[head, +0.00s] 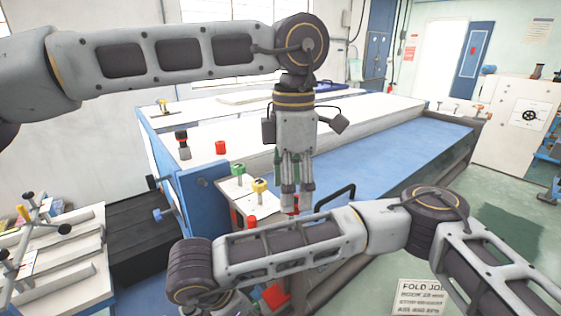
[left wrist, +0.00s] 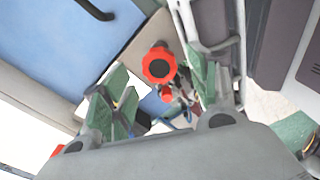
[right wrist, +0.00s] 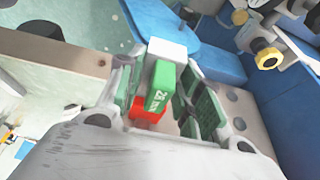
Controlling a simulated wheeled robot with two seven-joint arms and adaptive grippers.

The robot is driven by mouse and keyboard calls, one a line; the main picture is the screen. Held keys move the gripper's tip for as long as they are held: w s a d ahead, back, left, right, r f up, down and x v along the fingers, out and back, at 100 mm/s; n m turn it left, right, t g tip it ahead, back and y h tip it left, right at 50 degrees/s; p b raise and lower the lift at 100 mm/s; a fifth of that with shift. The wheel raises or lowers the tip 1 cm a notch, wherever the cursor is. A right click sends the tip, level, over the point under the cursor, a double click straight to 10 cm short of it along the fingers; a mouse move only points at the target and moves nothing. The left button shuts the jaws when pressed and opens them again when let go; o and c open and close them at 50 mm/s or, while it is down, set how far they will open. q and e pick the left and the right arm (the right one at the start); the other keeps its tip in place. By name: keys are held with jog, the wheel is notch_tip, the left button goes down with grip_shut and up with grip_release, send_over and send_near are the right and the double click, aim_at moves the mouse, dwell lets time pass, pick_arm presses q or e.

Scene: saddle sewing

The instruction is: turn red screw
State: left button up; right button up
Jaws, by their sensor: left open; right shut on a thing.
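The red screw (left wrist: 159,65) has a scalloped red head with a dark centre and stands between my left gripper's fingers in the left wrist view. My left gripper (head: 297,205) points straight down in the head view. Its green-padded fingers (left wrist: 160,78) are open, one on each side of the screw, with gaps visible. In the head view, bits of red (head: 291,207) show at its fingertips. My right gripper (right wrist: 163,92) is shut on a block with green, white and red parts (right wrist: 160,85). In the head view it is mostly hidden behind my right arm.
A green knob (head: 238,170), a yellow knob (head: 259,185) and a red knob (head: 252,222) stand left of my left gripper. A black handle (head: 334,199) is at its right. The long blue and white bench (head: 375,155) lies behind. My right arm crosses in front.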

pick_arm(q)
jog(key=n, duration=0.2)
jog(key=r+n, duration=0.1)
jog(key=n, duration=0.1)
jog(key=w+r+n, duration=0.1)
jog(key=n, duration=0.1)
jog(key=shift+a+r+n+g+h, duration=0.2)
jog(key=shift+a+n+g+h, duration=0.1)
jog(key=shift+g+h, duration=0.1)
jog(key=w+a+r+n+g+h, duration=0.2)
jog(key=r+n, duration=0.4)
jog(key=n, duration=1.3)
jog(key=shift+w+a+r, duration=0.3)
jog(key=shift+w+a, duration=0.25)
jog(key=shift+a, duration=0.2)
jog(key=shift+f, duration=0.15)
jog(key=shift+x, duration=5.9)
jog(key=shift+s+d, duration=0.2)
